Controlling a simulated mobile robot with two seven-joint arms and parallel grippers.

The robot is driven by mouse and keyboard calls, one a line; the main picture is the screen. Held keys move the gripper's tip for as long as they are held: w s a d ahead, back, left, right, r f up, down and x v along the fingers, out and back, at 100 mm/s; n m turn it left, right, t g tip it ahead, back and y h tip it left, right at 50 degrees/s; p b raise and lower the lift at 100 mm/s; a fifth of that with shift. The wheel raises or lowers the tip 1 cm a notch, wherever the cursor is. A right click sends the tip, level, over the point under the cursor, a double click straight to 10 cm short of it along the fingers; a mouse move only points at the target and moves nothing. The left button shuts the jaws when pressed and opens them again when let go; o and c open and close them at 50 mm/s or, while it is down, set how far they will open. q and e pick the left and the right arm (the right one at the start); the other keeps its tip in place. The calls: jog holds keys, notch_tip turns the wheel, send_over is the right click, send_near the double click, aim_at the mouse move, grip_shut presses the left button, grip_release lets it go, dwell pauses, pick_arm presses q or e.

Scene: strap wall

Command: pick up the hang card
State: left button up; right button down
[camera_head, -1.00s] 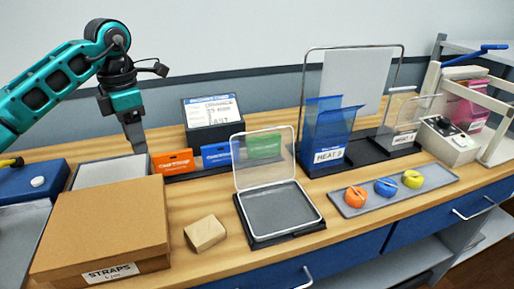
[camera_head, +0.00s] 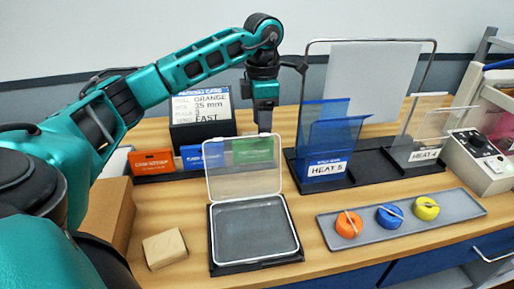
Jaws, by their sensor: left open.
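Three coloured cards stand in a dark rack at the back: an orange card (camera_head: 152,163), a blue card (camera_head: 202,156) and a green card (camera_head: 253,150). I cannot tell which is called the hang card. The green card is partly behind a raised clear lid (camera_head: 243,170). My left gripper (camera_head: 265,128) points down just above the green card's right end. It is open with nothing seen in it; its fingertips look close together from this angle. I cannot tell whether it touches the card. My right gripper is out of view.
An open grey case (camera_head: 255,258) is in front. A grey tray (camera_head: 455,203) holds orange, blue and yellow coils. A tan block (camera_head: 165,248) lies front left.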

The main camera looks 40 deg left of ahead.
pick_arm(q)
notch_tip(320, 180, down, 3)
jog(key=shift+f, duration=0.1)
jog(key=f, duration=0.4)
jog(key=shift+a+f, duration=0.1)
jog(key=shift+a, duration=0.3)
jog(key=shift+f, duration=0.5)
grip_shut()
